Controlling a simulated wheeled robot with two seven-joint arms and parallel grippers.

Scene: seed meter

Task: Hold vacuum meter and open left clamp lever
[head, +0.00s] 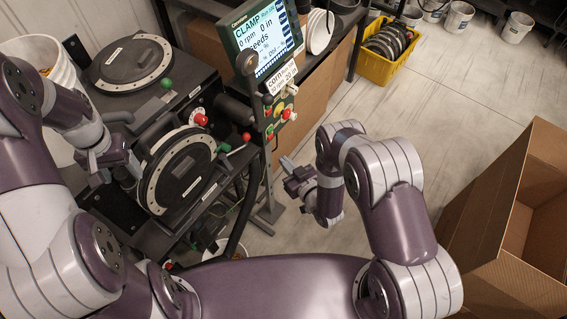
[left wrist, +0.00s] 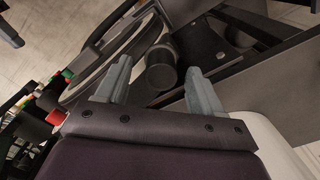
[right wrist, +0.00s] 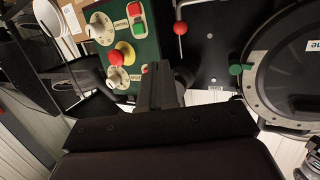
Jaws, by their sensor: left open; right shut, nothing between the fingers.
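The vacuum meter (head: 180,172) is a round black housing with a pale rim on the bench; part of it shows in the right wrist view (right wrist: 300,62). A red-ball lever (head: 246,137) and a green ball (head: 224,148) are at its right; the red ball (right wrist: 180,28) and green ball (right wrist: 235,69) also show in the right wrist view. I cannot tell which is the left clamp lever. My left gripper (head: 108,172) is open at the meter's left; a black cylinder (left wrist: 161,70) shows between its fingers (left wrist: 157,88). My right gripper (head: 289,176) is shut and empty, apart from the levers.
A monitor (head: 264,40) reading CLAMP stands behind, above a green button panel (head: 281,112). A second round unit (head: 131,62) and a white bucket (head: 42,55) are at the back left. An open cardboard box (head: 515,215) is at right. Floor between is clear.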

